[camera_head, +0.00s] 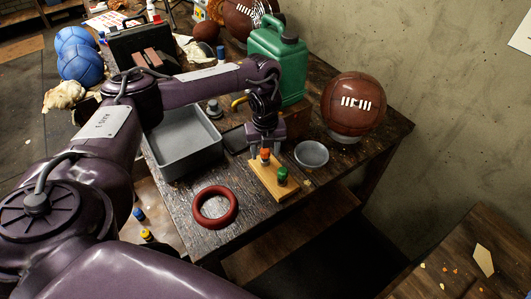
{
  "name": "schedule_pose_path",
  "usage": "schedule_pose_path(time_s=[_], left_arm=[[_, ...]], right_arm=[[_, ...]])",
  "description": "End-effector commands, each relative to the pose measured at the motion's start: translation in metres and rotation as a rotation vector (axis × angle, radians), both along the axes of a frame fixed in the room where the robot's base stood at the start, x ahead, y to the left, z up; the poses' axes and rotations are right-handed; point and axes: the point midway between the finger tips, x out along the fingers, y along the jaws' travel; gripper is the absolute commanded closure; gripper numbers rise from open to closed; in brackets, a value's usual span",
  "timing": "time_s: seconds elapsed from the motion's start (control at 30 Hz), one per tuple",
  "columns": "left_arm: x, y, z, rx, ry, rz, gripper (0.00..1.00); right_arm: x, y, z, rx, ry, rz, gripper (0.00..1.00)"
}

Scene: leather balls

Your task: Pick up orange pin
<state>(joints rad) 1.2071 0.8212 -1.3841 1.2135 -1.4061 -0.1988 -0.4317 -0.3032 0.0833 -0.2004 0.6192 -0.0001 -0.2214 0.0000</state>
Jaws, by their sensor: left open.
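The orange pin (265,154) stands upright at the far end of a small wooden block (266,182) on the workbench. A green pin (282,176) stands at the block's near end. My left gripper (266,148) points down right over the orange pin, with its open fingers close around or just above the pin's top. The picture is too small to tell whether the fingers touch it. My right gripper is not in view.
A grey tray (188,172) stands left of the block, and a red ring (214,222) lies in front. A small grey bowl (312,153) is right of the block. A green canister (285,65) and a brown leather ball (353,103) stand behind.

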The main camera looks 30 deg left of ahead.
Motion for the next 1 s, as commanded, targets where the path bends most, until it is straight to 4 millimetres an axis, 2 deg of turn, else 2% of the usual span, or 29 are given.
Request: schedule_pose_path(time_s=[0.03,0.1,0.23,0.6,0.87,1.0], left_arm=[[0.0,0.0,-0.001,0.0,0.0,0.0,0.48],[0.0,0.0,-0.003,0.0,-0.001,0.0,0.48],[0.0,0.0,-0.003,0.0,-0.001,0.0,0.48],[0.0,0.0,-0.002,0.0,-0.001,-0.001,0.94],[0.0,0.0,-0.001,0.0,-0.001,-0.001,0.94],[0.001,0.0,0.006,-0.001,-0.002,-0.002,0.94]], right_arm=[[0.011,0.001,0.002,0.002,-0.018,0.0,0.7],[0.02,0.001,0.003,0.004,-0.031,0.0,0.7],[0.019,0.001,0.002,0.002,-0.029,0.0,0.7],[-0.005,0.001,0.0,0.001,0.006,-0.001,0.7],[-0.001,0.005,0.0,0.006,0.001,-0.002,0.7],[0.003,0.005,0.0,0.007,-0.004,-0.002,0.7]])
